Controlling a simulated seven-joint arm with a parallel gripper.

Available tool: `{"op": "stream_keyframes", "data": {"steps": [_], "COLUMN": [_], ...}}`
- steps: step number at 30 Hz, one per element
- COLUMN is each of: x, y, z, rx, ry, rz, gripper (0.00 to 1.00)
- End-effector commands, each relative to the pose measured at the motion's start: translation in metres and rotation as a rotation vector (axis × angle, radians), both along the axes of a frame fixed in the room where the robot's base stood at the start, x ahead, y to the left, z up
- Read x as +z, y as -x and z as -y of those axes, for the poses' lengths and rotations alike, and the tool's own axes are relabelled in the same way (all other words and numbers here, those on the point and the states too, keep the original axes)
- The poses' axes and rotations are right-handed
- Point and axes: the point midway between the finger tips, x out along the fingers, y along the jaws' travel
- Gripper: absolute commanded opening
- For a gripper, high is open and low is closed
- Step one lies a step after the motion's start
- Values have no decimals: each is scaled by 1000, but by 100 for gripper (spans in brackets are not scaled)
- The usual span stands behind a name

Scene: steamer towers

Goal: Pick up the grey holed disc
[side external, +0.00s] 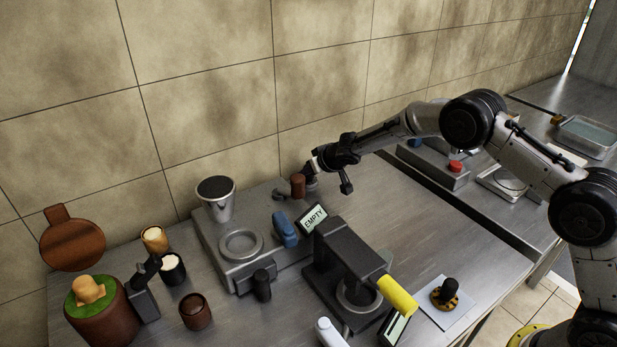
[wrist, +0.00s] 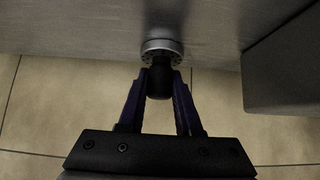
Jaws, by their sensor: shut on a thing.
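The grey holed disc (wrist: 162,46) is at the top middle of the wrist view, with small holes around its rim. A dark knob (wrist: 159,82) stands out from it towards me. My gripper (wrist: 160,76) is shut on this knob, one finger on each side. In the side view my gripper (side external: 317,168) is low at the back of the counter, near the tiled wall. A small grey shape below it there is probably the disc, but it is partly hidden. I cannot tell whether the disc touches the counter.
A brown cylinder (side external: 298,186) stands just left of my gripper. A yellow-handled device (side external: 398,295) stands further forward. The counter right of my gripper is clear.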

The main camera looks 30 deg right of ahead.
Motion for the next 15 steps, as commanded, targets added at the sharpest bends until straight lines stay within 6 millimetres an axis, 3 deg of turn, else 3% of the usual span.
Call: {"op": "stream_keyframes", "data": {"steps": [15], "x": [14], "y": [-1], "z": [0], "rx": [1], "ry": [1], "rz": [1], "gripper": [0]}}
